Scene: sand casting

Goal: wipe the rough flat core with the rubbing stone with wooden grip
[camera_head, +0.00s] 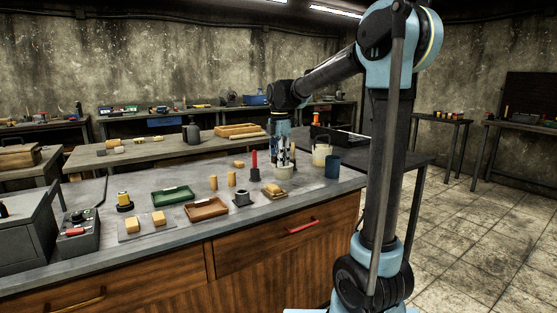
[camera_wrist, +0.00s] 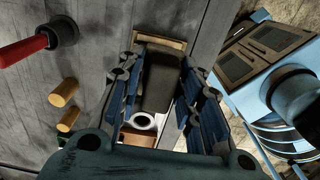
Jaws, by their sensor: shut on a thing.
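My gripper (camera_head: 284,155) is over the near workbench, pointing down. In the wrist view its fingers (camera_wrist: 158,95) are shut on a dark brown-grey block, which I take to be the rubbing stone (camera_wrist: 158,80). Its wooden grip cannot be told apart. The likely rough flat core (camera_head: 274,189) is a tan piece on a small board near the bench's front edge, just below and left of my gripper in the head view. In the wrist view a tan edge (camera_wrist: 160,42) shows beyond the stone, which hides what lies beneath. Contact cannot be told.
A grey ring-shaped part (camera_head: 241,198) is left of the core. Behind it are a red stick in a dark base (camera_head: 254,161) and tan cylinders (camera_head: 231,179). A brown tray (camera_head: 206,208) and green tray (camera_head: 172,195) lie further left. A blue cup (camera_head: 332,166) stands right.

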